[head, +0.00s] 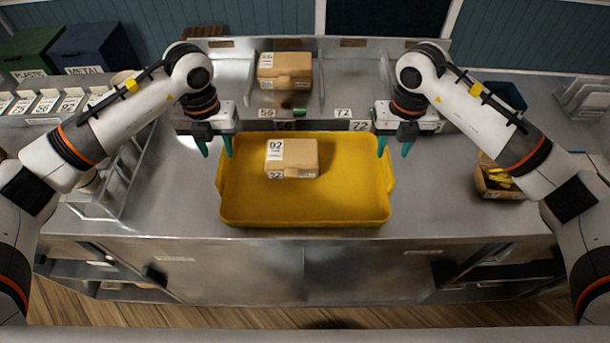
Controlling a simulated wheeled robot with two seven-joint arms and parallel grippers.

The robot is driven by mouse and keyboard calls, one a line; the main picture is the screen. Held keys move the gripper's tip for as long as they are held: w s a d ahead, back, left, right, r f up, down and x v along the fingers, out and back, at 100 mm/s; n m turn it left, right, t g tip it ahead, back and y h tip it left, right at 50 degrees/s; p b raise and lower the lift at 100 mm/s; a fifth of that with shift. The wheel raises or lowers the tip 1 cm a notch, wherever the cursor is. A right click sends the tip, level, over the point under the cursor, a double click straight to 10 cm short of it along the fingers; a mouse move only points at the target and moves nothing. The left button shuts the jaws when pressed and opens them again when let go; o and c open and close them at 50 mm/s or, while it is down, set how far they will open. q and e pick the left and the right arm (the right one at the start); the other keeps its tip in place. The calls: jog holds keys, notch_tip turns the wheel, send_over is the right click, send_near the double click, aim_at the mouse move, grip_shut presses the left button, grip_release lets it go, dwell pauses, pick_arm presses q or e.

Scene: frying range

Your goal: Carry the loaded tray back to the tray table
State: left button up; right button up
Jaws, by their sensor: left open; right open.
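The yellow tray (345,205) rests on the steel counter in front of me. A cardboard box labelled 92 (300,165) lies in it, left of its middle toward the back. My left gripper (214,150) is open, with teal fingers pointing down at the tray's back left corner. My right gripper (395,149) is open in the same way at the back right corner. I cannot tell whether any finger touches the tray. The tray table cannot be made out in this view.
Another cardboard box (284,72) sits in a bay behind the tray, between metal dividers. A clear rack (110,190) stands on the left, near several numbered containers. A small box with yellow items (497,180) is on the right. Counter (440,205) on the tray's right is bare.

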aim_at(221, 163)
pick_arm(q)
notch_tip(221, 163, down, 8)
jog(key=shift+s+r, duration=0.1)
jog(key=shift+r, duration=0.1)
pick_arm(e)
notch_tip(221, 163, down, 8)
jog(key=shift+s+r, duration=0.1)
jog(key=shift+r, duration=0.1)
pick_arm(q)
grip_shut()
pick_arm(e)
grip_shut()
pick_arm(q)
jog(key=shift+r, duration=0.1)
pick_arm(e)
jog(key=shift+r, duration=0.1)
